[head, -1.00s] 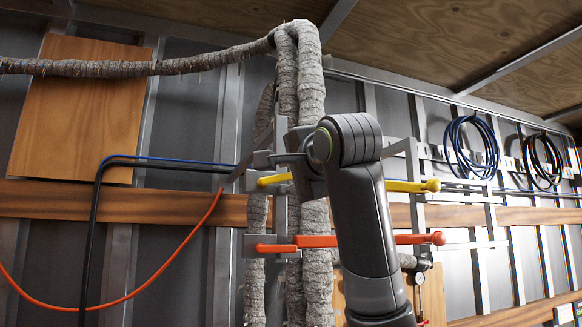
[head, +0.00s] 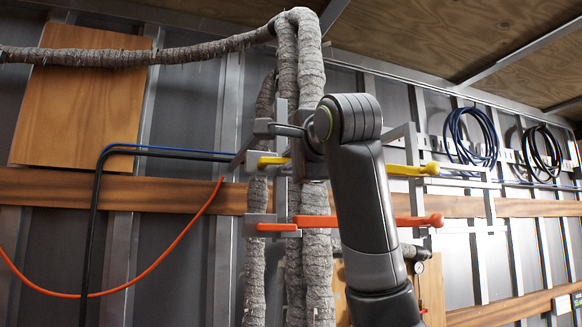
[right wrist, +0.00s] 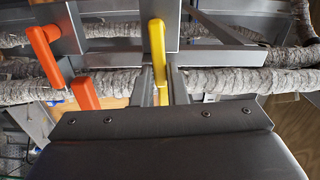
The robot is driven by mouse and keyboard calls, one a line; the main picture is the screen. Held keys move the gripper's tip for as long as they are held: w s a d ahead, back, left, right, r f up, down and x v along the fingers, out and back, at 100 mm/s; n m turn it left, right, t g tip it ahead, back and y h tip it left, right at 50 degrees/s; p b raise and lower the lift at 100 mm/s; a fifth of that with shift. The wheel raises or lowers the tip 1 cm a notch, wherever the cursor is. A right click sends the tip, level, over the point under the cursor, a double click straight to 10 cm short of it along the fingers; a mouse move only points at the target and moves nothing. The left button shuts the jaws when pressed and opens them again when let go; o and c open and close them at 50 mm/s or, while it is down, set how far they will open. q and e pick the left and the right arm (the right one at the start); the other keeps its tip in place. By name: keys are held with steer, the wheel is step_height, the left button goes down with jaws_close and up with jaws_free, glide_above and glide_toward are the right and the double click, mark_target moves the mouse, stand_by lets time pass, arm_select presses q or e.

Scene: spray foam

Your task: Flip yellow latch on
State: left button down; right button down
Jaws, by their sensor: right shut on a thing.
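The yellow latch (head: 272,161) is a lever on a grey bracket in front of the wrapped pipes. A yellow bar with a knob (head: 413,170) shows to the right of my arm. In the right wrist view the yellow latch (right wrist: 157,42) runs down between two grey finger-like bars. My right gripper (right wrist: 161,88) is shut on it there. In the head view my arm hides the middle of the latch and most of the right gripper. My left gripper is not in view.
An orange lever (head: 330,222) lies just below the yellow one; its handle (right wrist: 44,55) shows left in the wrist view. Wrapped pipes (head: 316,262) stand close behind. An orange hose (head: 150,270) hangs at the left. Blue cable coils (head: 470,140) hang at the right.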

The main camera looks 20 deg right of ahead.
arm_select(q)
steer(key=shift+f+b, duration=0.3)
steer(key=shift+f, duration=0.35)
arm_select(e)
steer(key=shift+f+m, duration=0.3)
steer(key=shift+m, duration=0.2)
steer(key=c, duration=1.4)
jaws_free()
steer(key=shift+c, duration=0.2)
steer(key=shift+r, duration=0.1)
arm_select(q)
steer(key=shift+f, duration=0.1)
arm_select(e)
steer(key=shift+s, duration=0.15)
